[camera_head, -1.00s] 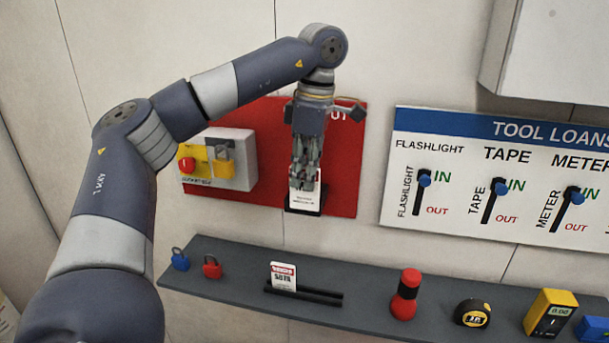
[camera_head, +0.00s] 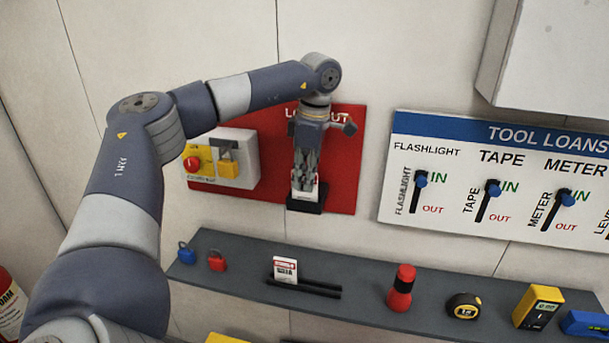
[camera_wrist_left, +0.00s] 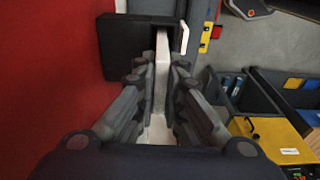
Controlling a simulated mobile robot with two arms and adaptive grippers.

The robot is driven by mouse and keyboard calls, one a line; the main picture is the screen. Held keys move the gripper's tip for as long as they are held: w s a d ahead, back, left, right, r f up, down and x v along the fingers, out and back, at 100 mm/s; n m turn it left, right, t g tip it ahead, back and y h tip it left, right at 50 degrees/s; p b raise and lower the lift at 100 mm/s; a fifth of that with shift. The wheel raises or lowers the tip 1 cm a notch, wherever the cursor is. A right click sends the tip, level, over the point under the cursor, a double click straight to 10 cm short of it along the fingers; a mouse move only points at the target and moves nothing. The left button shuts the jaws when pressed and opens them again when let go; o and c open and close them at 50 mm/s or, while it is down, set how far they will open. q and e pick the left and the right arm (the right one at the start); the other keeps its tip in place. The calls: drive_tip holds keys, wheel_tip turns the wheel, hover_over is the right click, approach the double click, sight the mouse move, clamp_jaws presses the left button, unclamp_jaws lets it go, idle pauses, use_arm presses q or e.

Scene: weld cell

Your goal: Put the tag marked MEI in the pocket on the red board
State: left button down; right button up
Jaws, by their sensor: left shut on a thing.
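The red board (camera_head: 343,150) is on the wall, with a black pocket (camera_head: 305,203) low on its face. My left gripper (camera_head: 305,185) is just above the pocket, pointing down, shut on a white tag (camera_wrist_left: 162,75). In the left wrist view the tag's far end reaches the black pocket (camera_wrist_left: 125,45) and seems to go into it; how deep I cannot tell. The fingers hide most of the tag in the head view, and its name cannot be read. Another white tag with a red header (camera_head: 285,270) stands in a black rack (camera_head: 303,289) on the shelf. My right gripper is not in view.
A grey box with a red button and yellow parts (camera_head: 228,160) is left of the pocket. The grey shelf (camera_head: 355,277) below holds blue and red padlocks, a red flashlight (camera_head: 401,290), a tape measure (camera_head: 464,306) and a yellow meter (camera_head: 538,306). The tool loans board (camera_head: 460,210) is to the right.

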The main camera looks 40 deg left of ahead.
use_arm(q)
drive_tip(key=shift+f, duration=0.2)
drive_tip(key=c, duration=1.7)
unclamp_jaws()
drive_tip(key=shift+r, duration=0.25)
drive_tip(key=shift+w+r, duration=0.1)
drive_tip(key=shift+r, duration=0.1)
drive_tip(key=r, duration=0.2)
drive_tip(key=r+b, duration=0.1)
drive_tip(key=r, duration=0.2)
drive_tip(key=d+r+b, duration=0.1)
drive_tip(key=r, duration=0.2)
drive_tip(key=shift+w+r, duration=0.2)
drive_tip(key=shift+w, duration=0.05)
wheel_tip(320, 180, up, 3)
drive_tip(key=shift+d+r+p, duration=0.1)
drive_tip(key=shift+d+p, duration=0.05)
drive_tip(key=shift+p, duration=0.15)
